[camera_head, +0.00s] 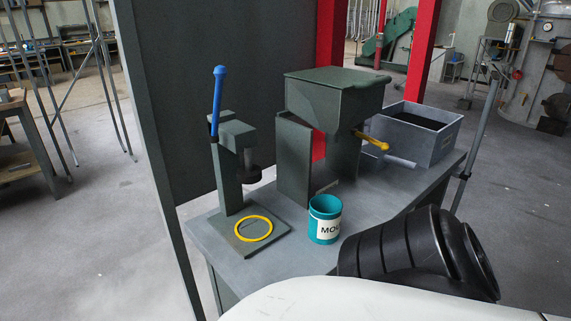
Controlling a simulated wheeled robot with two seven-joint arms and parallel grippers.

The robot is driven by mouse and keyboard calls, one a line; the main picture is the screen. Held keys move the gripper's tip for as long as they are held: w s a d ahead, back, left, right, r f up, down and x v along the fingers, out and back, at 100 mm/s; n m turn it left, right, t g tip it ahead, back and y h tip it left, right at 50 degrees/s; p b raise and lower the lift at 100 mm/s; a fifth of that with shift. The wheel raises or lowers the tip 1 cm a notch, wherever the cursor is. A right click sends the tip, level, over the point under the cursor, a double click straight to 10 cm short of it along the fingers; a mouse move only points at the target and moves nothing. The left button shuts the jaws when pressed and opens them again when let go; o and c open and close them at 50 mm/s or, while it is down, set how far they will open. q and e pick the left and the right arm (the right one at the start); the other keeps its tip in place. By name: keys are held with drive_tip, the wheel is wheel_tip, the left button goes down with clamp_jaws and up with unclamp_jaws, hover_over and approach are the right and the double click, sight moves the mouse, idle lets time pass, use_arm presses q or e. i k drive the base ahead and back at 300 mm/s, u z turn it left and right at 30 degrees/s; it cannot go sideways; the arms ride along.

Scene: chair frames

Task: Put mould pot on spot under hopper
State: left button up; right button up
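The mould pot (325,219) is a teal cylinder with a white label reading "MO…". It stands upright on the grey bench, in front of the hopper and to the right of the press. The hopper (335,98) is a dark green box with a lid, raised on a stand, with a yellow handle (373,142) on its right side. I cannot make out a marked spot under the hopper; the stand's side panel hides part of that area. Neither of my grippers is in view.
A press (231,165) with a blue lever and a yellow ring (253,228) on its base stands at the bench's left. A grey bin (412,130) with dark contents sits at the back right. A tall dark panel (210,90) stands behind. My black arm part covers the bench's front right.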

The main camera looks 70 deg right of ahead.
sight(327, 190)
drive_tip(key=i, duration=1.7)
drive_tip(key=z, duration=3.5)
